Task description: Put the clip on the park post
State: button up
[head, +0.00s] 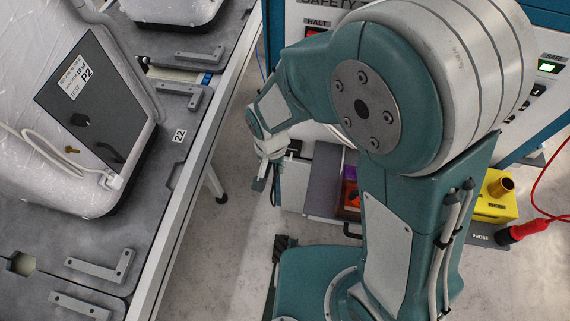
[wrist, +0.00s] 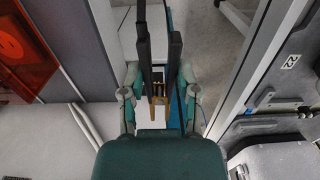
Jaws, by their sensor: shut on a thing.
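My gripper (head: 268,178) hangs small beyond my teal arm in the head view, beside the bench edge. In the wrist view, my gripper (wrist: 158,60) shows two dark, narrow bars, with a brownish, toothed piece (wrist: 158,95) low between them. I take this piece to be part of the clip; its full outline is unclear. A copper-coloured post (head: 502,186) stands on a yellow block (head: 495,205) at the right, well apart from my gripper. I cannot tell for certain that this is the park post.
A plastic-wrapped unit with a dark P2 panel (head: 92,97) sits on the grey bench (head: 175,165) at left. A red probe (head: 522,231) with red cable lies at right. The safety tester (head: 545,95) stands behind my arm. Pale floor shows between bench and tester.

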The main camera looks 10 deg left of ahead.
jog(key=w+d+f, duration=0.2)
jog(key=w+f, duration=0.2)
jog(key=f, duration=0.6)
jog(key=shift+w+d+f+n, duration=0.2)
jog(key=shift+w+d+n, duration=0.1)
jog(key=shift+d+n, duration=0.1)
jog(key=shift+d+r, duration=0.15)
jog(key=shift+r, duration=0.05)
dwell(0.6)
jog(key=shift+f, duration=1.6)
dwell(0.6)
dwell(0.3)
jog(key=o, duration=1)
jog(key=shift+o, duration=0.2)
jog(key=shift+r, duration=0.1)
notch_tip(320, 180, up, 12)
